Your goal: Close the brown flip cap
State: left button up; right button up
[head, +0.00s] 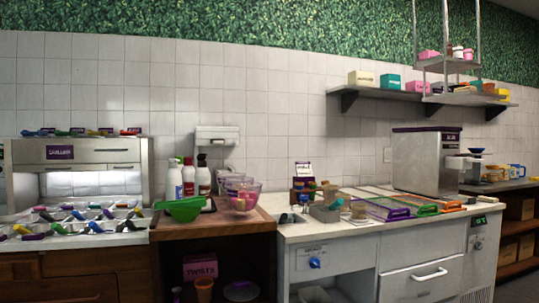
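Three sauce bottles stand close together on the wooden counter left of centre: a white bottle (174,180), a red-labelled bottle (188,177) and a darker red-brown bottle (204,180). Their tops are pale or dark and very small here. I cannot pick out a brown flip cap with certainty, nor tell whether any cap is open or shut. Neither of my grippers shows in the head view.
A green bowl (184,208) stands right in front of the bottles. Glass cups (243,194) with pink contents stand to their right. A topping station (85,165) with colored scoops is at the left. A white counter (330,232) with small containers stands at the right.

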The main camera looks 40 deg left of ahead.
aim_at(202, 157)
jog(key=z, duration=0.1)
jog(key=i, duration=1.2)
jog(key=u, duration=0.9)
jog(key=i, duration=1.1)
jog(key=u, duration=1.2)
